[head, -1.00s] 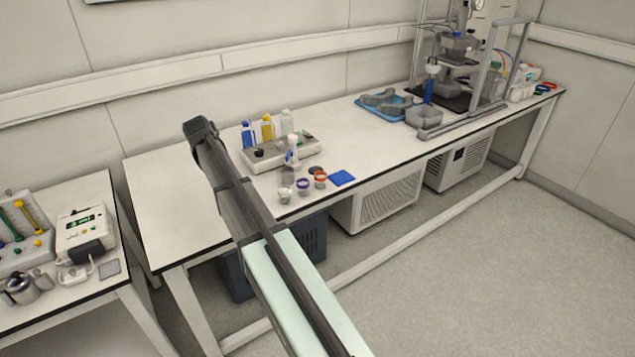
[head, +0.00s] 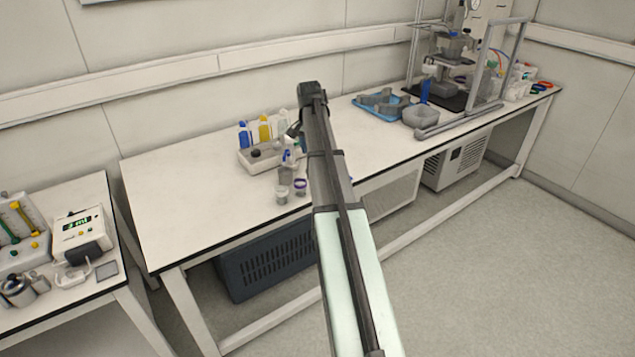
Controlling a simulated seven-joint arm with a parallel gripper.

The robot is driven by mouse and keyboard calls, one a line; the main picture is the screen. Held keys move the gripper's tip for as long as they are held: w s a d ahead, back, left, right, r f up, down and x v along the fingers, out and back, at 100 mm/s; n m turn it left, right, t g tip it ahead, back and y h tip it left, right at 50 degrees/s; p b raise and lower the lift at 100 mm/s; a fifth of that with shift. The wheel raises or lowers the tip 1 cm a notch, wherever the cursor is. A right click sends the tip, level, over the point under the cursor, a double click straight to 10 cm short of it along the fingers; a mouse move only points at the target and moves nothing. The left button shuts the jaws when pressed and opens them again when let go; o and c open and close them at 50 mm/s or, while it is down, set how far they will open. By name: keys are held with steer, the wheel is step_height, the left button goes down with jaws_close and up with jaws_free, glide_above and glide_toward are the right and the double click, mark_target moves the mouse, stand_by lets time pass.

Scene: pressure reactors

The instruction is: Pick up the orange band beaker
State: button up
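The orange band beaker does not show now; my arm covers the spot at the table's front edge where it stood in the earlier frame. The purple-blue band beaker (head: 300,186) and a white-rimmed beaker (head: 282,194) stand just left of my arm. My arm reaches up across the middle of the head view, over the bench. My gripper's fingers cannot be made out; a small dark part shows left of the arm's far end, but I cannot tell what it is.
Blue (head: 244,136) and yellow (head: 265,129) bottles stand by a pale device (head: 258,160) behind the beakers. The bench's left part is clear.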

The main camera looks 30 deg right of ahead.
steer(key=f, duration=0.4)
steer(key=d+f, duration=0.1)
steer(key=f, duration=0.8)
steer(key=shift+w+d, duration=0.3)
steer(key=shift+w, duration=0.05)
steer(key=c, duration=1)
